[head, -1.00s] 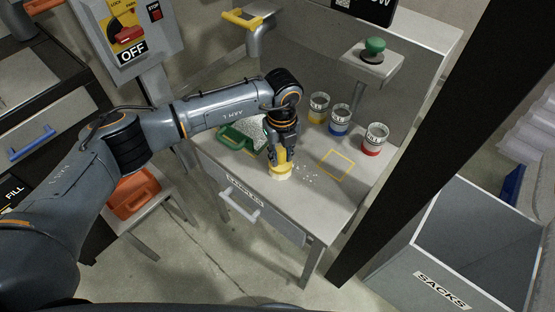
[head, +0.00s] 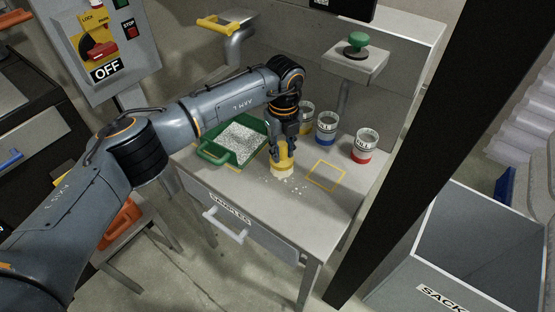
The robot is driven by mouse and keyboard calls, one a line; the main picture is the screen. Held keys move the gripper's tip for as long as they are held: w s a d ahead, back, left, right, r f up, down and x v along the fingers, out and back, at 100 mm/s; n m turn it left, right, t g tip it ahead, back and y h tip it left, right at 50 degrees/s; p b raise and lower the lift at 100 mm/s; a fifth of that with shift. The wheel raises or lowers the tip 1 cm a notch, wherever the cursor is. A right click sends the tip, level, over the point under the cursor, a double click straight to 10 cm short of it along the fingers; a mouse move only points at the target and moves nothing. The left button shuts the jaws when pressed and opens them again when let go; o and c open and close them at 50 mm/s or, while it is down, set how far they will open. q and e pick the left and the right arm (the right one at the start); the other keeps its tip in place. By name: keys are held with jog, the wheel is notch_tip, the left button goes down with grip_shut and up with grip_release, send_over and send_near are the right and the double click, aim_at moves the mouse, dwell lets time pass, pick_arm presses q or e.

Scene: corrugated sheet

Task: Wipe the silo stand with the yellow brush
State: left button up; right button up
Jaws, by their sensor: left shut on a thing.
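My left gripper (head: 284,138) points down over the stand and is shut on the yellow brush (head: 282,163). The brush is upright, with its pale bristles at the stand's top. Small white grains (head: 296,185) lie on the surface just right of and in front of the bristles. The silo stand appears to be the grey table (head: 250,194) with a drawer labelled SAMPLES. A yellow outlined square (head: 325,175) is marked right of the brush. My right gripper is not in view.
A green tray of white grains (head: 214,154) sits left of the brush. Yellow, blue (head: 326,128) and red-banded cans (head: 364,146) stand behind. A green button (head: 356,41) is above them. A dark post (head: 410,150) and a SACKS bin (head: 425,265) are at right.

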pick_arm(q)
jog(key=shift+w+d, duration=0.1)
jog(key=shift+w, duration=0.05)
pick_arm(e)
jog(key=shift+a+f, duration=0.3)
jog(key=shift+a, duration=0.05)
pick_arm(q)
notch_tip(320, 180, up, 5)
jog(key=p, duration=0.3)
jog(key=shift+r, duration=0.1)
jog(key=shift+r+p, duration=0.4)
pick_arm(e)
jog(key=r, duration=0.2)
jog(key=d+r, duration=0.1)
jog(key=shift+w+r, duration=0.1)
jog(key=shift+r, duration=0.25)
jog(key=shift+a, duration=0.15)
